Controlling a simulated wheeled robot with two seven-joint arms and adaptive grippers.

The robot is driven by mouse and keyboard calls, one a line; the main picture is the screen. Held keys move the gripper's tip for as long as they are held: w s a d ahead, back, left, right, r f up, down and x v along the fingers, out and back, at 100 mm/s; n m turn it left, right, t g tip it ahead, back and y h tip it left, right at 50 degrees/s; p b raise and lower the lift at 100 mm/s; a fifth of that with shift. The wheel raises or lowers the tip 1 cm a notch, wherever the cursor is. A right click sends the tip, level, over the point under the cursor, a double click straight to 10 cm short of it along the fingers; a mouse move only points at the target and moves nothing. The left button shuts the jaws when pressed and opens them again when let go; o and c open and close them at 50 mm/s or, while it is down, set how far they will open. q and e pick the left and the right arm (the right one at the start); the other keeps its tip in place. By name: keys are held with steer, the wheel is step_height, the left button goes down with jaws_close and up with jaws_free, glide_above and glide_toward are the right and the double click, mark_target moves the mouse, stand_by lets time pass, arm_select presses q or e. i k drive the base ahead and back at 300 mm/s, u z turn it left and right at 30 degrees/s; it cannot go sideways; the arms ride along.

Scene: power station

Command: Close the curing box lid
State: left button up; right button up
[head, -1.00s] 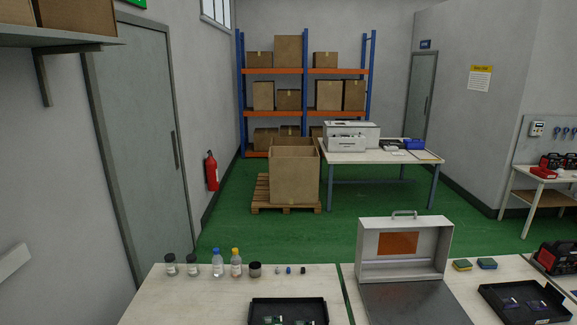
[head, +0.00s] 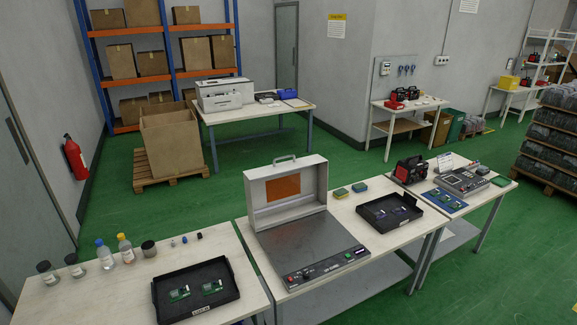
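The curing box (head: 312,250) stands on the middle workbench, a flat grey metal base with buttons and a label along its front edge. Its lid (head: 286,190) is open and stands upright at the back of the base. The lid has an orange window (head: 283,187) and a handle (head: 284,159) on its top edge. The inner surface of the base looks bare. Neither of my grippers shows in the head view.
A black tray (head: 160,299) with green boards lies on the left bench. Bottles (head: 104,254) stand behind it. Another black tray (head: 369,210) and two sponges (head: 341,193) are right of the box. A red-and-black device (head: 408,170) stands further right.

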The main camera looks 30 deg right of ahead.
mark_target(275, 191)
steer(key=z, duration=1.9)
steer(key=i, duration=1.45)
steer(key=u, duration=1.5)
